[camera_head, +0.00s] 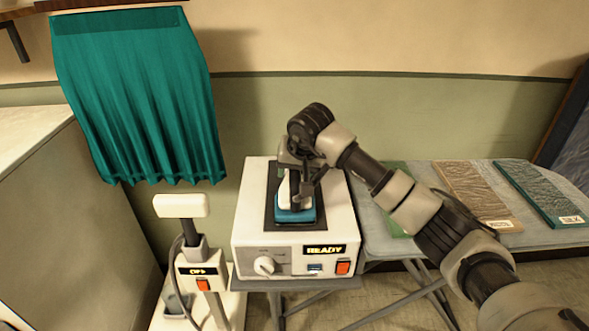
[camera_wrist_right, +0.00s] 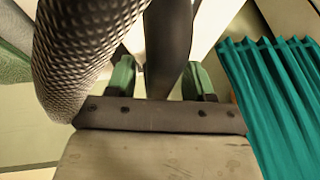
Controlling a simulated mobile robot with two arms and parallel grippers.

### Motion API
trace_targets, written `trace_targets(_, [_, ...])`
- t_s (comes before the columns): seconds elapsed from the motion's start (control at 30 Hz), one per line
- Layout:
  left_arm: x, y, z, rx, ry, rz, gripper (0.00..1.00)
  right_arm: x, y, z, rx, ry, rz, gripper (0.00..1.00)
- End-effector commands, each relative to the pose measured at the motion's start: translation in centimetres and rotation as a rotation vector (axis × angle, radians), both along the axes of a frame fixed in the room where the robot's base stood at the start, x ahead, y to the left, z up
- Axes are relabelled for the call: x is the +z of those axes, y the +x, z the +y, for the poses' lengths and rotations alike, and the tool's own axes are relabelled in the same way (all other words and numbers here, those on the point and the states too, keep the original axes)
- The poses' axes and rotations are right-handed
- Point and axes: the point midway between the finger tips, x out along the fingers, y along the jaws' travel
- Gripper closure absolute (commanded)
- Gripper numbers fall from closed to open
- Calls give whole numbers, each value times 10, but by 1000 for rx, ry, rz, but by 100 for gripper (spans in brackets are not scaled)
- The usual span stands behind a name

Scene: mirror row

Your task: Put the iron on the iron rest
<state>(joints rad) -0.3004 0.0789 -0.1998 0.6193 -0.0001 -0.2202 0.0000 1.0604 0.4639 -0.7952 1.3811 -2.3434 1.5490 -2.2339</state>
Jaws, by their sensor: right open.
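The iron (camera_head: 295,214), with a teal base and white upper part, sits on the dark iron rest (camera_head: 272,222) on top of a white station. My right gripper (camera_head: 298,178) is directly above and around the iron's upper part, which it partly hides. In the right wrist view my right gripper (camera_wrist_right: 161,78) shows two green-padded fingers standing apart. A dark rounded bar (camera_wrist_right: 168,45) shows between them; whether the fingers touch it I cannot tell. My left gripper is not in view.
The white station (camera_head: 247,235) has a knob, a READY display and a red switch. A steamer stand (camera_head: 200,270) is at its left, under a teal curtain (camera_head: 140,110). An ironing board (camera_head: 500,238) with fabric swatches (camera_head: 473,190) extends right, behind my arm.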

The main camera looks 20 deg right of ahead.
Motion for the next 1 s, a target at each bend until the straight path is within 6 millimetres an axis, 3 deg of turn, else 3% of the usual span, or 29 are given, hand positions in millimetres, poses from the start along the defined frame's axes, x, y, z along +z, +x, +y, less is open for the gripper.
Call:
trace_targets(0.27, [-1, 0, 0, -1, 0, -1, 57, 16, -5, -2, 0, 0, -6, 47])
trace_targets(0.7, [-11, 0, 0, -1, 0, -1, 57, 95, -42, -8, 0, -1, -4, 47])
trace_targets(1.0, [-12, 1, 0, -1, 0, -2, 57, 111, -50, -8, 0, 0, 1, 47])
